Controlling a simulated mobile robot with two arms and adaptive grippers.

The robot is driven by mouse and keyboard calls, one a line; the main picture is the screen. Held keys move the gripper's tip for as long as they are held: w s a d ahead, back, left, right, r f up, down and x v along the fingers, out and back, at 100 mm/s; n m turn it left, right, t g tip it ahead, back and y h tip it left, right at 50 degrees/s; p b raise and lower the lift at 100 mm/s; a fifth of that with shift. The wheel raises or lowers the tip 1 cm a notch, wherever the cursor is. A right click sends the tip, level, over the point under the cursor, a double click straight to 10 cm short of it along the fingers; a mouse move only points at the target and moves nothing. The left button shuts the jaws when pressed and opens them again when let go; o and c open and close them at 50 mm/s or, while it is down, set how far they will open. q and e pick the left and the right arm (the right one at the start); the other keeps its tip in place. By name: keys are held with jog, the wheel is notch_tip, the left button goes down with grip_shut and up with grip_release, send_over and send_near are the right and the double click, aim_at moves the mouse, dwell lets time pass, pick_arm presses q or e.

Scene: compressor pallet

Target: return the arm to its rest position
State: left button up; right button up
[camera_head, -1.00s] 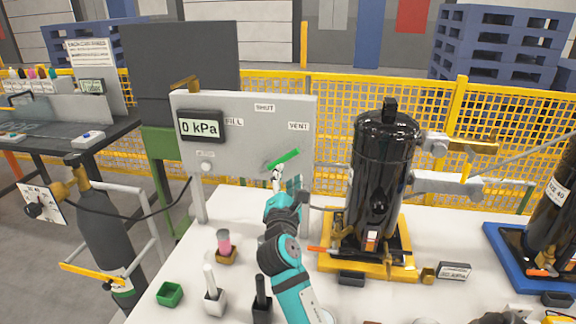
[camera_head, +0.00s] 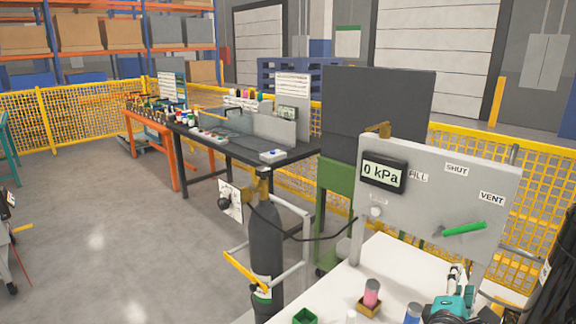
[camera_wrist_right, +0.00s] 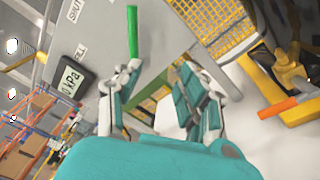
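My right gripper (camera_head: 457,272) shows at the bottom right of the head view, just below the green valve handle (camera_head: 464,229) on the grey panel (camera_head: 430,200). In the right wrist view its two fingers (camera_wrist_right: 157,82) stand apart with nothing between them. The green handle (camera_wrist_right: 132,32) is beyond the left finger there and looks clear of it. The panel carries a display (camera_head: 384,173) reading 0 kPa and the labels SHUT and VENT; a further label is partly hidden. My left gripper is not in view.
A dark gas cylinder (camera_head: 266,245) stands left of the white table (camera_head: 335,290). Open floor lies left.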

jog(key=s+a+f+m+g+y, duration=0.2)
jog(key=s+a+f+m+y, duration=0.1)
jog(key=s+f, duration=0.3)
jog(key=s+a+f+m+g+y, duration=0.2)
jog(key=s+a+f+m+y, duration=0.1)
jog(key=s+a+f+m, duration=0.1)
jog(key=s+a+f+m+g+y, duration=0.3)
jog(key=s+a+f, duration=0.3)
jog(key=s+f, duration=0.2)
jog(key=shift+s+a+f+m, duration=0.1)
jog(key=shift+s+f+m, duration=0.05)
jog(key=shift+f, duration=0.4)
jog(key=shift+s+f+m, duration=0.15)
jog(key=shift+f, duration=0.4)
jog(key=s+a+f+m+g+y, duration=0.25)
jog(key=s+a, duration=0.25)
jog(key=s, duration=0.4)
notch_tip(320, 180, down, 25)
jog(key=g, duration=0.2)
jog(key=s+d+f+g, duration=0.1)
jog(key=s+d+f, duration=0.1)
jog(key=s+f, duration=1.5)
jog(key=shift+s+d, duration=0.2)
jog(key=shift+d, duration=0.15)
